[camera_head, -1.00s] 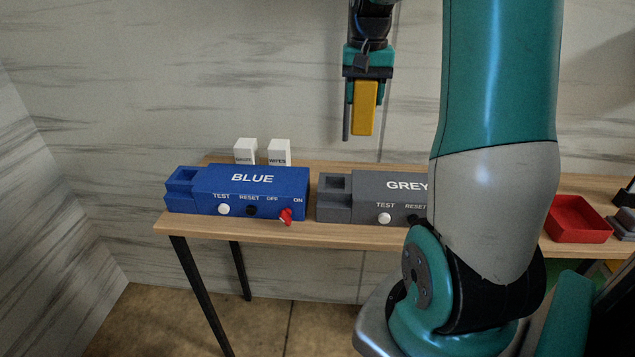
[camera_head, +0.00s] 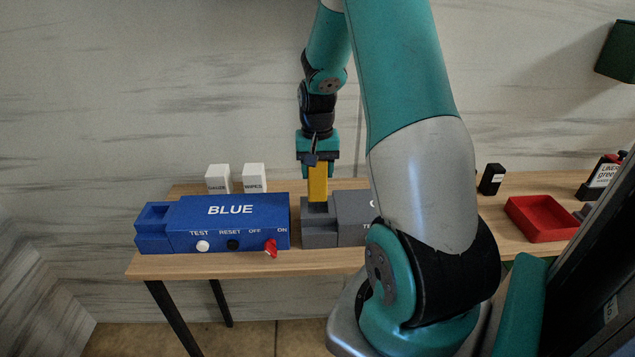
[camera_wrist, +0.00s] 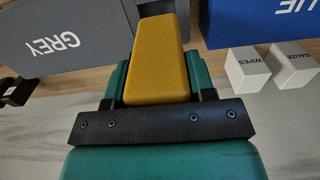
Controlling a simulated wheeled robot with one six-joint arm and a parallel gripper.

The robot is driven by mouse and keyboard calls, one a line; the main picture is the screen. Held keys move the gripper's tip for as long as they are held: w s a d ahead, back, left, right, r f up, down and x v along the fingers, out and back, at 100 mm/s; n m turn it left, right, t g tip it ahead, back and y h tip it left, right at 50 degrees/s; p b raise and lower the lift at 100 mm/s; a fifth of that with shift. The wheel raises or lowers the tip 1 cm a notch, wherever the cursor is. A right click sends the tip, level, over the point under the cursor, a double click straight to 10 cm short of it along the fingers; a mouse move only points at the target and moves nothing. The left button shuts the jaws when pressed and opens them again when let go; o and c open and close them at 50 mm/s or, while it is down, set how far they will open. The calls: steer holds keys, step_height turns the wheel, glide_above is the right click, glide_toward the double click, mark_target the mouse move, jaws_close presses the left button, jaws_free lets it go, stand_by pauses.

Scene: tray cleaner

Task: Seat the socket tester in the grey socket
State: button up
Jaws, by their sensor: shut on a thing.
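My gripper (camera_head: 318,190) is shut on the yellow socket tester (camera_head: 318,180) and holds it upright. The tester (camera_wrist: 158,62) also shows between my fingers in the wrist view. Its lower end is at the open socket on the left end of the grey box (camera_head: 348,208); I cannot tell whether it is inside the socket or just above it. In the wrist view the grey box (camera_wrist: 60,40) lies beyond the tester. My arm hides most of the grey box in the head view.
A blue box (camera_head: 228,222) with a red switch (camera_head: 271,247) stands to the left on the wooden table (camera_head: 180,263). White gauze (camera_head: 218,178) and wipes (camera_head: 254,177) boxes stand behind it. A red tray (camera_head: 540,217) is at the right.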

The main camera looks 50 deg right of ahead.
mark_target(318, 187)
steer(key=shift+f+p, duration=0.5)
steer(key=shift+f, duration=2.1)
steer(key=shift+f, duration=0.1)
steer(key=o, duration=1)
